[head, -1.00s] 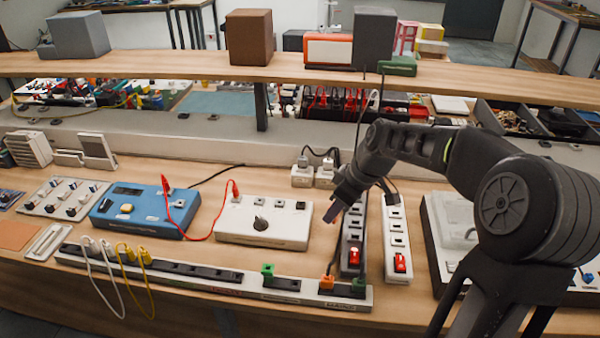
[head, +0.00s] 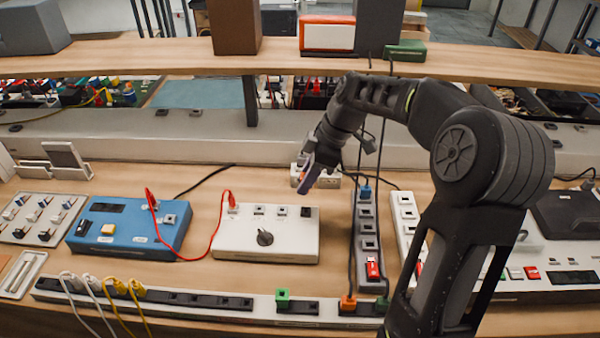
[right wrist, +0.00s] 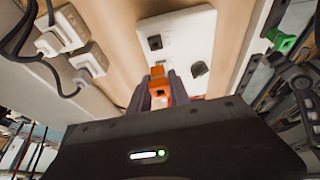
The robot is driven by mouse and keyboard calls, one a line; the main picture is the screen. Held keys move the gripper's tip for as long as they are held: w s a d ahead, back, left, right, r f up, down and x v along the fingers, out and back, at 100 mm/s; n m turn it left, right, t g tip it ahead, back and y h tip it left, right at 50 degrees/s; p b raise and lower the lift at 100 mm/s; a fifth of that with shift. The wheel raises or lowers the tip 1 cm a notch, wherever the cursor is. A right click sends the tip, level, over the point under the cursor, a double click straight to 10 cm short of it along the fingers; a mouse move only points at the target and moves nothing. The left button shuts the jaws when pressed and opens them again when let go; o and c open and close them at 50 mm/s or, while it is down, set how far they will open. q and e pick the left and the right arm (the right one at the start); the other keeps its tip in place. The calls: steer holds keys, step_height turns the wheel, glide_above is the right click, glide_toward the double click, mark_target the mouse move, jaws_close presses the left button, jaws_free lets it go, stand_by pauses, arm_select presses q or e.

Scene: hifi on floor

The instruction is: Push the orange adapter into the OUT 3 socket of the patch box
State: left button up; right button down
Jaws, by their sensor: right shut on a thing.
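The white patch box (head: 265,243) lies on the bench with a dark knob and a row of sockets along its back; a red plug sits in the leftmost. Its labels are too small to read, so I cannot tell which socket is OUT 3. The box also shows in the right wrist view (right wrist: 185,35). My right gripper (head: 306,182) is above the box's back right part, tilted down. In the right wrist view its fingers are shut on the orange adapter (right wrist: 158,82), which appears apart from the box. In the head view the adapter is hidden. My left gripper is out of view.
A blue box (head: 130,227) joins the patch box by a red cable. A dark power strip (head: 367,230) stands to the right, and a long strip (head: 200,300) with several plugs runs along the front. White adapters and cables (right wrist: 65,40) lie behind. A shelf (head: 280,62) crosses above.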

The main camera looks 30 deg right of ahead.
steer(key=shift+s+r, duration=0.1)
steer(key=shift+s, duration=0.1)
steer(key=shift+w+f, duration=0.15)
steer(key=shift+f, duration=0.2)
steer(key=shift+f+b, duration=1.45)
steer(key=shift+f, duration=0.7)
steer(key=shift+f+b, duration=0.75)
steer(key=shift+b, duration=0.1)
stand_by(0.6)
steer(key=shift+f+b, duration=0.2)
steer(key=shift+b, duration=0.4)
stand_by(2.1)
stand_by(0.3)
steer(key=c, duration=1.1)
jaws_free()
